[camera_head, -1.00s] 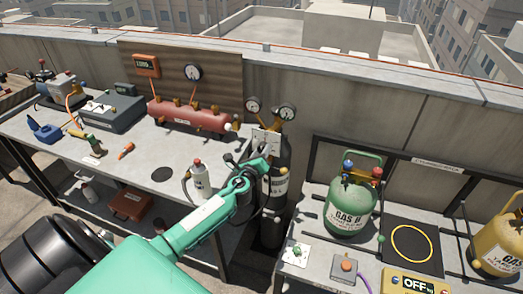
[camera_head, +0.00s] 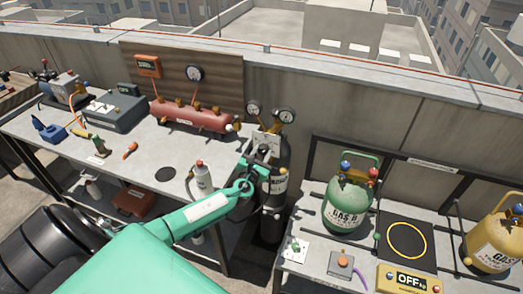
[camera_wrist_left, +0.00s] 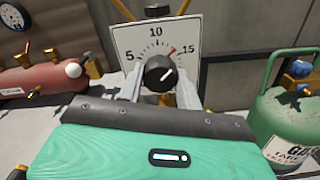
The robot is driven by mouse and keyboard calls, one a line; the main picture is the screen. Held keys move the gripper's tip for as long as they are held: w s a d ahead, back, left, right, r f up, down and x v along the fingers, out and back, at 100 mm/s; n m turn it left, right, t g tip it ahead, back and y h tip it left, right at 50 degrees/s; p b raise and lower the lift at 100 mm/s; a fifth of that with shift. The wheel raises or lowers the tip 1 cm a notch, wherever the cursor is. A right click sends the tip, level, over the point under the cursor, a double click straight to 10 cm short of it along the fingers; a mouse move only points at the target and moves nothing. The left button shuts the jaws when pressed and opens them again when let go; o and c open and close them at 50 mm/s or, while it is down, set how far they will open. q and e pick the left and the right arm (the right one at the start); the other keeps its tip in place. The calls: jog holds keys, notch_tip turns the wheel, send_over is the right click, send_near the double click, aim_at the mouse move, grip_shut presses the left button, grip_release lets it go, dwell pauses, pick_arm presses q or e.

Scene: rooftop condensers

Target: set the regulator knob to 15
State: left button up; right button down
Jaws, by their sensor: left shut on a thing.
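My left gripper (camera_wrist_left: 160,84) is shut on the knob, with one finger on each side. In the head view my left gripper (camera_head: 258,156) is at the plate (camera_head: 266,138) in front of the dark cylinder (camera_head: 275,187), and it hides the knob. My right gripper is not in view.
Two gauges (camera_head: 286,116) stand above the plate. A red tank (camera_head: 190,117) and a white bottle (camera_head: 202,178) are on the left bench. A green gas cylinder (camera_head: 347,207) stands on the right bench, beside a black pad (camera_head: 385,229) with a yellow ring.

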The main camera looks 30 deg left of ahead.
pick_arm(q)
jog(key=shift+m+p, duration=0.95)
jog(key=shift+m, duration=1.05)
jog(key=shift+f, duration=0.1)
jog(key=o, duration=1)
jog(key=b+v, duration=0.2)
jog(key=v, duration=1.2)
jog(key=shift+w, duration=0.15)
